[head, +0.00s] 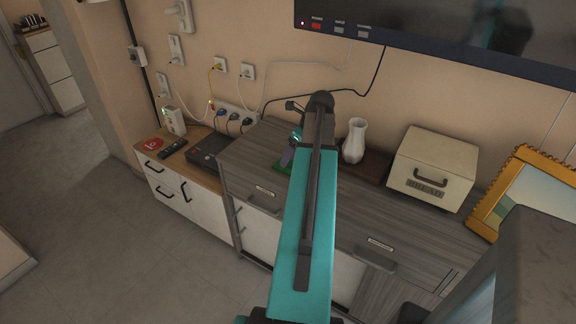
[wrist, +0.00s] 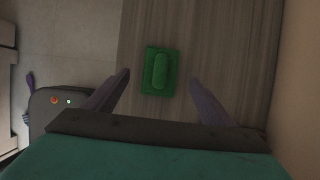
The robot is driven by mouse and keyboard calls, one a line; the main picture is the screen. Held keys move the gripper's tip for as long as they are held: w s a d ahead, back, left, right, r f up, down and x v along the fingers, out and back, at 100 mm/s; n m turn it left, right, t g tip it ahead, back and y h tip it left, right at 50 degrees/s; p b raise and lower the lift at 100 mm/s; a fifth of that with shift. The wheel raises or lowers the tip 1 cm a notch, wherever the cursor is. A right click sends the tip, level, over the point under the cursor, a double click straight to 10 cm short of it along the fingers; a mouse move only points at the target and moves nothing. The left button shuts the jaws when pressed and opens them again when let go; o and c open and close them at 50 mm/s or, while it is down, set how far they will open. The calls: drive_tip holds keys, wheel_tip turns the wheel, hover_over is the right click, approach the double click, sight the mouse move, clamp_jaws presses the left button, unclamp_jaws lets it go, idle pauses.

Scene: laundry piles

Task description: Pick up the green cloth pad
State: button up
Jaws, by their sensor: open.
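The green cloth pad (wrist: 149,86) lies on the grey wood-grain counter (wrist: 222,45) in the wrist view, a flat square with a rounded raised roll along its middle. My gripper (wrist: 162,88) is open, with one finger on each side of the pad and a gap on both sides. No finger visibly touches it.
A white vase (head: 354,141) and a bread box (head: 432,167) stand right of my arm. A black box (head: 209,149), a remote (head: 173,149) and a white router (head: 174,121) sit on the lower cabinet at left. The wall and several cables run close behind.

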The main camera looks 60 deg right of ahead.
drive_tip(key=shift+w+f, duration=0.1)
drive_tip(key=shift+f, duration=0.15)
drive_tip(key=shift+w+f, duration=0.1)
drive_tip(key=shift+p+x, duration=0.45)
drive_tip(key=shift+x, duration=2)
drive_tip(key=shift+w, duration=0.15)
drive_tip(key=c, duration=1.2)
drive_tip(key=shift+o, duration=0.2)
drive_tip(key=shift+r, duration=0.25)
